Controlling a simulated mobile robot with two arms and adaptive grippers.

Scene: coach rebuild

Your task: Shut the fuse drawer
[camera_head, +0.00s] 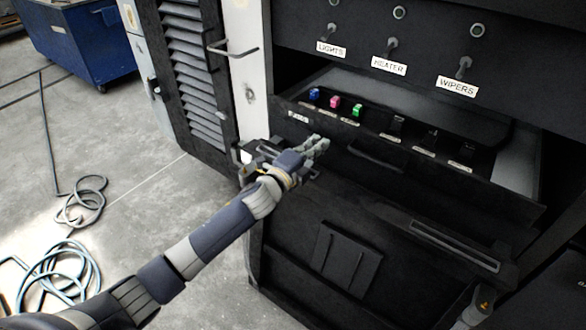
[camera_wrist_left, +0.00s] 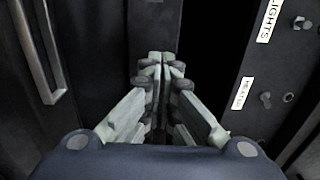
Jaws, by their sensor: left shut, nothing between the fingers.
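The fuse drawer (camera_head: 455,185) is black and stands open, pulled out of the dark cabinet below the switch panel. Blue, pink (camera_head: 334,102) and green fuses stand in a row inside it, on the left. Its bar handle (camera_head: 375,155) is on the front and also shows at the left of the left wrist view (camera_wrist_left: 45,60). My left gripper (camera_head: 320,146) is shut and empty at the left part of the drawer front, left of the handle. Its closed fingers (camera_wrist_left: 162,62) point toward the front; I cannot tell whether they touch it.
The switch panel above has labels LIGHTS, HEATER (camera_head: 389,66) and WIPERS. A louvred door (camera_head: 190,70) stands open at the left. Coiled hose (camera_head: 50,285) lies on the floor. A blue bin (camera_head: 75,40) stands behind.

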